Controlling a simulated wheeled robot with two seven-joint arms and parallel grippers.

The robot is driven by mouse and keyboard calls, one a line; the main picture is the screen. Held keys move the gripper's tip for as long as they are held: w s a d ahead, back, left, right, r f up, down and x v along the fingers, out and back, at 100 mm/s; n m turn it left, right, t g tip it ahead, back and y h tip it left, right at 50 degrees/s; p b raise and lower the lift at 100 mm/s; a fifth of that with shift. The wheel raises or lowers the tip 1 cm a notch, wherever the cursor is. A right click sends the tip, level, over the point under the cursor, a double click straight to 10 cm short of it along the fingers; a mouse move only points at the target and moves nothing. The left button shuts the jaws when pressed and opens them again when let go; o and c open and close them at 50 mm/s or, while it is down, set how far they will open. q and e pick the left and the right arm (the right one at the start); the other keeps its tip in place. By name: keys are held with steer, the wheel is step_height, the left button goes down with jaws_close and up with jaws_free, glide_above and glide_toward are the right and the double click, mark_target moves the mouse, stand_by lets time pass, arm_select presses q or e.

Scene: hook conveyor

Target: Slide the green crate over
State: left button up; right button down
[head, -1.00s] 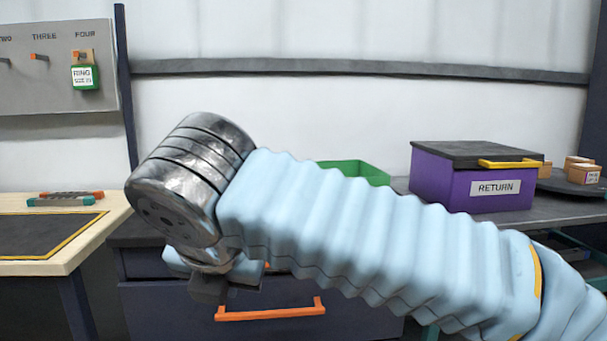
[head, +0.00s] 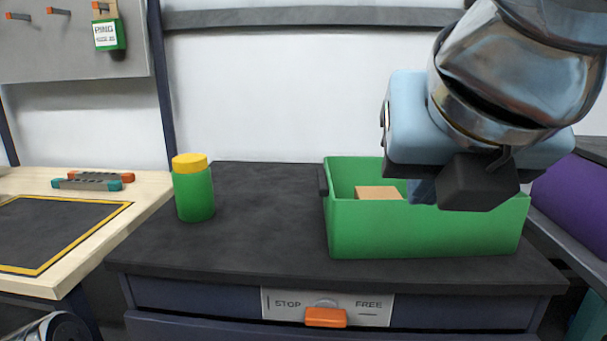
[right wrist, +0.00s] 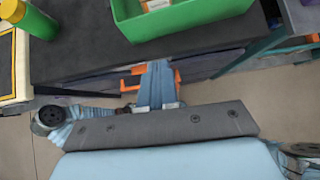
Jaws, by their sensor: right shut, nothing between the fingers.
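The green crate (head: 425,232) stands on the right part of the dark counter. A small tan box (head: 379,193) lies inside it. My right gripper (head: 422,191) is above and in front of the crate in the head view and hides its right part. Whether it touches the crate is unclear there. In the right wrist view the crate (right wrist: 190,20) is at the top, beyond my right gripper (right wrist: 158,68), whose fingers are shut together with nothing between them. My left gripper is not in view.
A green jar with a yellow lid (head: 193,188) stands left on the counter (head: 262,220), with clear surface between jar and crate. An orange slider (head: 325,317) is on the STOP/FREE plate at the front. A purple box (head: 580,205) is at the right.

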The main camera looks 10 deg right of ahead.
steer(key=b, duration=0.4)
glide_toward(390, 208)
step_height(390, 208, down, 4)
steer(key=w, duration=0.2)
steer(key=shift+w+d+f+p, duration=0.1)
steer(key=shift+w+d+p, duration=0.2)
steer(key=shift+w+d, duration=0.1)
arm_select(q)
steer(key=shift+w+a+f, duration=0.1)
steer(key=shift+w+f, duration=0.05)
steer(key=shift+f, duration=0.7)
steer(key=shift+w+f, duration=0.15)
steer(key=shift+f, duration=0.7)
arm_select(e)
steer(key=shift+w+d, duration=0.1)
steer(key=shift+w, duration=0.45)
